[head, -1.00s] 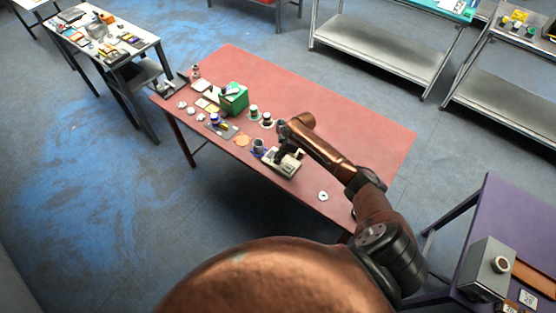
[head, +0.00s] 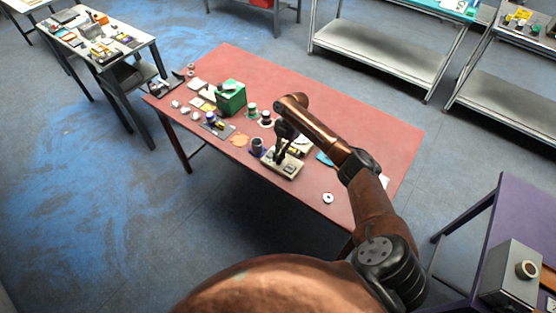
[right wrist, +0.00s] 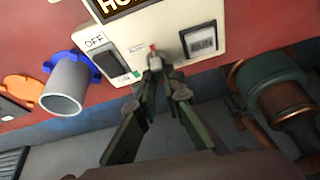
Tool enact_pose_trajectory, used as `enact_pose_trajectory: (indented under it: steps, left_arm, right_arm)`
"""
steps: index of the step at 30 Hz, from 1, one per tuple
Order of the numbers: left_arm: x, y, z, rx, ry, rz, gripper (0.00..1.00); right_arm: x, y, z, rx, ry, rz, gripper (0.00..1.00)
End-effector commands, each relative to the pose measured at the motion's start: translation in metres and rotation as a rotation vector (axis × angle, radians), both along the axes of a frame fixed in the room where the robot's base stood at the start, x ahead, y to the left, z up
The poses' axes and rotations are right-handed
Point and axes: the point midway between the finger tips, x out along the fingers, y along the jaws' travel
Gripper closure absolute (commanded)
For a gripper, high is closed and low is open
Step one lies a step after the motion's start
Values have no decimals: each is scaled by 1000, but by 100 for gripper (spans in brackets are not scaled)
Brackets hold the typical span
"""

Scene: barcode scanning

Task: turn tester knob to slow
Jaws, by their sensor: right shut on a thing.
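The tester (head: 288,168) is a cream box near the front edge of the red table in the head view. In the right wrist view, the tester (right wrist: 165,24) has a dark OFF switch (right wrist: 104,62) on the left and a dark-framed window (right wrist: 200,41) on the right. A small grey knob (right wrist: 155,62) lies between them, with a red mark just above it. My right gripper (right wrist: 156,74) is shut on this knob, its fingertips partly covering it. The right gripper also shows over the tester in the head view (head: 281,155). The words around the knob are too small to read. My left gripper is out of view.
A blue-and-grey cup (right wrist: 66,88) stands just left of the tester, with an orange disc (right wrist: 22,88) beyond it. A green box (head: 231,98) and several small items crowd the table's left part. A white ring (head: 327,198) lies right of the tester. The red table's right part is mostly clear.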

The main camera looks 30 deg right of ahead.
Motion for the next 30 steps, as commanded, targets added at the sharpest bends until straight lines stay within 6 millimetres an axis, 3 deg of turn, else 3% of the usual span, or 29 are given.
enact_pose_trajectory:
  steps: [7,23,24,30]
  left_arm:
    - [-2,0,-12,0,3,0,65]
    - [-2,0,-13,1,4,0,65]
    - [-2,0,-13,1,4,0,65]
    - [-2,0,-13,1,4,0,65]
  right_arm:
    - [1,-1,-1,-3,-3,81,100]
    - [1,-2,1,-4,-4,106,100]
    - [1,-2,1,-4,-4,106,91]
    - [1,-1,1,-2,-3,106,77]
